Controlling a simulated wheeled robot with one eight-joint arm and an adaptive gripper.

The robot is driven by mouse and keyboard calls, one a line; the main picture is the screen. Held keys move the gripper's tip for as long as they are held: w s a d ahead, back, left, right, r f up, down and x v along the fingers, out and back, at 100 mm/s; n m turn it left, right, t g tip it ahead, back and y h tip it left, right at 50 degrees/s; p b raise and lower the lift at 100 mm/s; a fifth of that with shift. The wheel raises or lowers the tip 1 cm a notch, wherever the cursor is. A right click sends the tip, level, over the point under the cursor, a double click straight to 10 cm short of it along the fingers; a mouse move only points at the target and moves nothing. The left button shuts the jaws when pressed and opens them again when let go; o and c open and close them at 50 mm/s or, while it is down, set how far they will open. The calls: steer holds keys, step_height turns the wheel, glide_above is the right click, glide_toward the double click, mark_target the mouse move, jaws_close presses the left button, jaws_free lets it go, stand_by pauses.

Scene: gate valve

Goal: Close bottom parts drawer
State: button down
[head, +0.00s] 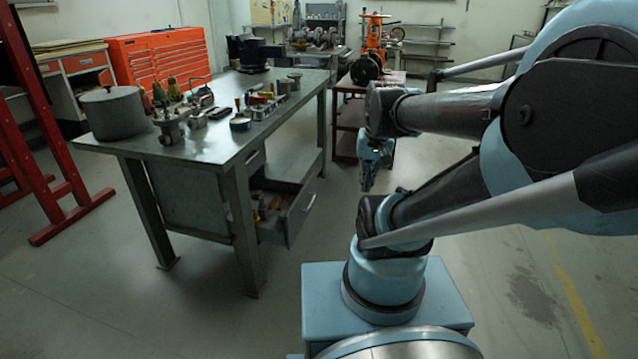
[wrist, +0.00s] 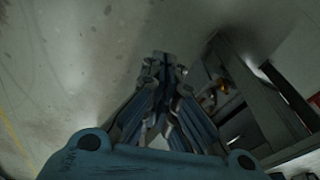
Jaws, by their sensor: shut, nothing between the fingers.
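The bottom parts drawer (head: 300,214) is a grey metal drawer under the workbench in the head view. It is pulled out to the right, with parts (head: 268,203) lying inside it and a light handle on its front. My gripper (head: 367,187) is to the right of the drawer front, apart from it, pointing down. In the wrist view the gripper's fingers (wrist: 162,62) are together with nothing between them. The open drawer, seen dimly with items in it, seems to be at the right of the wrist view (wrist: 222,92).
The grey workbench (head: 200,150) carries a pot (head: 113,112), valve parts and small tools. A red cabinet (head: 160,58) stands behind it. A reddish stand (head: 347,115) with shelves is beyond my gripper. A red frame (head: 38,120) is at left. The floor right of the drawer is clear.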

steer(key=w+a+r+m+y, duration=0.1)
steer(key=w+r+m, duration=0.15)
steer(key=w, duration=0.65)
steer(key=w+a+r+m+y, duration=0.1)
steer(key=w+r+m, duration=0.15)
steer(key=w, duration=0.65)
steer(key=w+f+m+y, duration=0.1)
steer(key=w+f+m, duration=0.15)
steer(key=w, duration=0.55)
steer(key=w+f+m+y, duration=0.1)
steer(key=w+f+m, duration=0.15)
steer(key=w, duration=0.55)
steer(key=w+d+f+m+y, duration=0.3)
steer(key=w+f+m, duration=0.5)
steer(key=w+f, duration=1.1)
steer(key=m, duration=0.2)
glide_toward(314, 180)
step_height(314, 180, down, 4)
steer(key=a, duration=0.1)
steer(key=shift+w+a+f+t+y, duration=0.1)
steer(key=shift+w+a+t+y, duration=0.35)
steer(key=shift+a, duration=0.2)
